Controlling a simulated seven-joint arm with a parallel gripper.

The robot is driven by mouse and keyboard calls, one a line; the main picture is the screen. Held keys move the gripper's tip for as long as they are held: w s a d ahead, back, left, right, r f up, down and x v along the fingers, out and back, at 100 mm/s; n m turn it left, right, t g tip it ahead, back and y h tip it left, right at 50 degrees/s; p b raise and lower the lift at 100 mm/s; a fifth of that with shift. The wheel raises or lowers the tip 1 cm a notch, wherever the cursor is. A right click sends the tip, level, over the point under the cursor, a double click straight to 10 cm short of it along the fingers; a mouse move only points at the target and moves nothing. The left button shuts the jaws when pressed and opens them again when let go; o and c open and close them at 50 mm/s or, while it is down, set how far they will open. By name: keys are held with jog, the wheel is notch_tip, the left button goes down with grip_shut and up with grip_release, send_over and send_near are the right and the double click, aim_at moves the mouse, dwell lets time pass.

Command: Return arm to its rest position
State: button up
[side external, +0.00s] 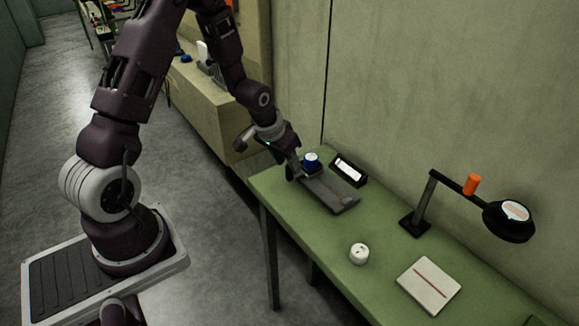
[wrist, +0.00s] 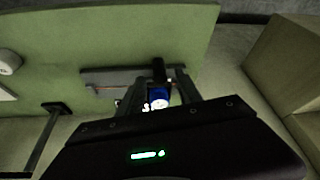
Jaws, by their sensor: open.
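A blue spool with a white top (side external: 311,160) sits at the far end of a flat grey tray-like plate (side external: 335,194) on the green table. My gripper (side external: 294,166) is low over that end of the plate, right beside the spool. In the wrist view the jaws (wrist: 158,88) are open, with the blue spool (wrist: 160,94) showing between the fingers. Whether a finger touches the spool cannot be told. The lower part of the spool is partly hidden by my gripper.
A wall runs behind the table.

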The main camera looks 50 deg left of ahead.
jog(key=v, duration=0.4)
jog(key=shift+s+r, duration=0.1)
jog(key=shift+r, duration=0.05)
jog(key=s+d+r+m, duration=0.1)
jog(key=s+d+r, duration=0.2)
jog(key=r, duration=0.4)
jog(key=s+d+r, duration=0.3)
jog(key=d+r, duration=0.1)
jog(key=r, duration=0.2)
jog(key=s+d+r, duration=0.3)
jog(key=s, duration=0.5)
jog(key=s+d+r+m+t+h, duration=0.1)
jog(key=s+d+r, duration=0.3)
jog(key=s, duration=0.5)
jog(key=shift+m, duration=0.3)
